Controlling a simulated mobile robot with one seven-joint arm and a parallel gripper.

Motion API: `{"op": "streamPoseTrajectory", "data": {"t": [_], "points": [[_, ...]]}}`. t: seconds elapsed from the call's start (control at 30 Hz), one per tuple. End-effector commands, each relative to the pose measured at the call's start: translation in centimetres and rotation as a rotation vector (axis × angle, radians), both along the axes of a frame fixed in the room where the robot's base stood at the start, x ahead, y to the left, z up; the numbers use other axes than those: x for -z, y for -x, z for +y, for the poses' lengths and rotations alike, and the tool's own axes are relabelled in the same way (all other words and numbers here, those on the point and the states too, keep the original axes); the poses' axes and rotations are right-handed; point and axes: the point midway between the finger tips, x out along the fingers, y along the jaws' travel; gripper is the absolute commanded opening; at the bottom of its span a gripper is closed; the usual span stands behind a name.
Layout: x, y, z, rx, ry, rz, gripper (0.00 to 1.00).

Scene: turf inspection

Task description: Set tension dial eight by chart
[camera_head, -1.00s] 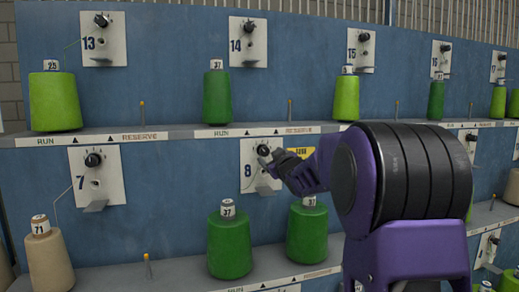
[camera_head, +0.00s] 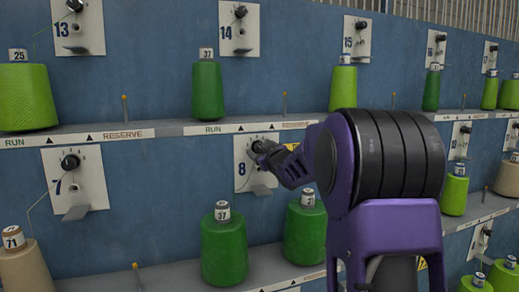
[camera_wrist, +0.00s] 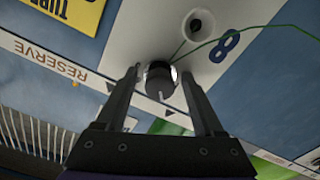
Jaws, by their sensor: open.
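Tension dial eight is a black knob (camera_head: 257,147) on a white plate (camera_head: 243,178) marked 8, in the middle of the head view. My gripper (camera_head: 267,153) is at this knob and partly covers it and the plate. In the wrist view, the picture is upside down; the open fingers of my gripper (camera_wrist: 160,80) stand on either side of the knob (camera_wrist: 160,83), with a pale pointer mark on it. I cannot tell whether either finger touches it. The blue 8 (camera_wrist: 225,45) and an eyelet with green thread show beside it. No setting numbers are readable.
Plate 7 (camera_head: 88,180) with its own dial is to the left; plates 13 (camera_head: 78,28) and 14 (camera_head: 239,30) are above. Green cones (camera_head: 224,250) stand on the shelf below. A shelf edge (camera_head: 215,129) runs just above dial eight. A yellow card (camera_wrist: 75,12) is beside the plate.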

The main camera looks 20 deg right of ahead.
Motion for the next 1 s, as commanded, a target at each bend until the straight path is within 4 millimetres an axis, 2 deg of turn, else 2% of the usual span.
{"op": "streamPoseTrajectory", "data": {"t": [0.07,0.43,0.77,1.0], "points": [[0.00,0.00,0.00,0.000,0.000,0.000,0.68],[-0.03,0.00,0.01,0.000,0.000,0.000,0.01],[-0.12,0.00,0.00,0.000,-0.018,0.000,0.00],[-0.32,0.01,-0.06,0.001,-0.125,-0.002,0.00]]}}
